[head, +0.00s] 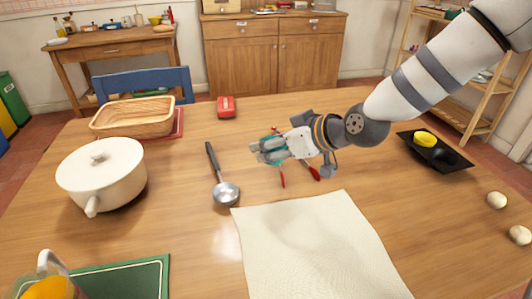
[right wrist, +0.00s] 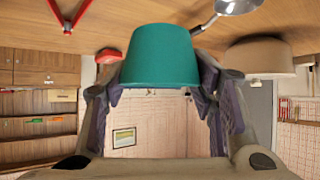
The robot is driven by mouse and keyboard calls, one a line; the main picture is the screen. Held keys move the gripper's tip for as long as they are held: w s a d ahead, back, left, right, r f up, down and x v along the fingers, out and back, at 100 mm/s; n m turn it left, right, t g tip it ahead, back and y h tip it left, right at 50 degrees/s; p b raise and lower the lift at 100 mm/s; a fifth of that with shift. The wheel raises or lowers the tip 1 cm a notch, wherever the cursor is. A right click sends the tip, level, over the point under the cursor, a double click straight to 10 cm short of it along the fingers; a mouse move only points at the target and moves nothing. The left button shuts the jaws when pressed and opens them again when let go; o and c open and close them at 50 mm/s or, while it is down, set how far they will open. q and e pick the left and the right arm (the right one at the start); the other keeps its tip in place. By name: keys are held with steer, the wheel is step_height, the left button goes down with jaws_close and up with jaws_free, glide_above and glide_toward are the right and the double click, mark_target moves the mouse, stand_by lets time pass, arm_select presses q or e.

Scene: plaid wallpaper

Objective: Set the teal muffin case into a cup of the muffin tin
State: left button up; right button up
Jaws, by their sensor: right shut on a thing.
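The teal muffin case (right wrist: 160,56) is between the two fingers of my right gripper in the right wrist view, with a finger on each side of it. In the head view my right gripper (head: 268,150) is over the middle of the table, shut on the case, with only bits of teal showing between its fingers. My left gripper is not in view.
A ladle (head: 224,190) and a lidded white pot (head: 102,175) lie left of my right gripper. A cream cloth (head: 310,250) is in front. A red V-shaped thing (right wrist: 67,18) is partly hidden. A black tray (head: 450,157) with a yellow thing stands right.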

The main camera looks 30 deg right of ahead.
steer(key=s+r+p, duration=0.1)
steer(key=s+r, duration=0.3)
steer(key=s, duration=0.4)
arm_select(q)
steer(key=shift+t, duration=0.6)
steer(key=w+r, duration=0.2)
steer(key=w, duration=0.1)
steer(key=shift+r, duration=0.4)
arm_select(e)
steer(key=s+a+f+n+g+y, duration=0.4)
steer(key=a+n, duration=0.3)
steer(key=a, duration=0.2)
steer(key=shift+s+y, duration=0.6)
steer(key=shift+s, duration=0.1)
